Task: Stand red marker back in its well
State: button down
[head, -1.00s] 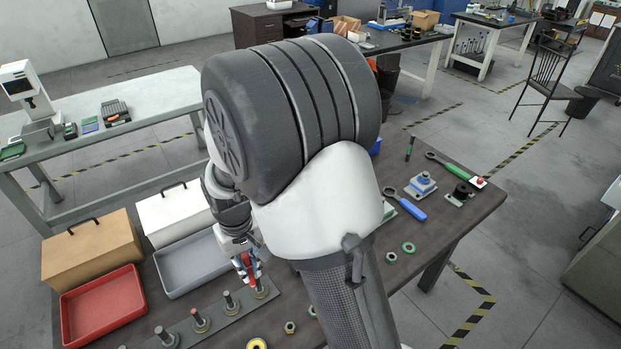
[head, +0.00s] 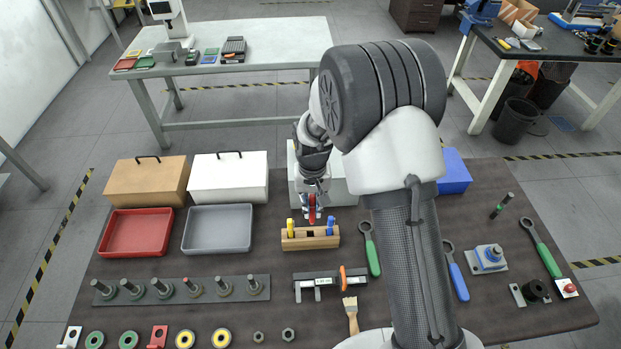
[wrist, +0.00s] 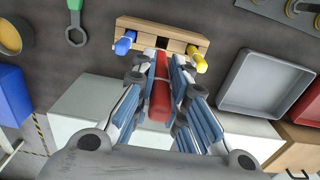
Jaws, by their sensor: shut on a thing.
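My gripper (head: 312,205) is shut on the red marker (wrist: 159,95). The red marker (head: 312,214) hangs roughly upright, just above and behind the middle of the wooden marker block in the head view. The wooden block (head: 298,243) stands on the dark bench. A yellow marker (head: 290,228) stands in its left part and a blue marker (head: 330,226) in its right part. In the wrist view the block (wrist: 180,32) is ahead of the red marker's end, with blue (wrist: 125,42) and yellow (wrist: 196,60) on either side. I cannot tell whether the marker touches the block.
A grey tray (head: 218,248) and red tray (head: 137,250) lie left of the block. A white box (head: 330,194) stands behind it. A green wrench (head: 372,256) is close on the right, a caliper (head: 330,274) in front. A row of posts (head: 236,280) stands front left.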

aim_at(310, 220)
jog(key=shift+w+a+f, duration=0.15)
jog(key=shift+w+a, duration=0.2)
jog(key=shift+w, duration=0.05)
jog(key=shift+f, duration=0.15)
jog(key=shift+s+d+f+b, duration=0.1)
jog(key=shift+s+f+b, duration=0.2)
jog(key=shift+f+b, duration=0.25)
jog(key=shift+w+f+b, duration=0.1)
jog(key=shift+f+b, duration=0.95)
jog(key=shift+f, duration=0.65)
jog(key=shift+f, duration=0.1)
jog(key=shift+f+b, duration=1.05)
jog(key=shift+f, duration=0.2)
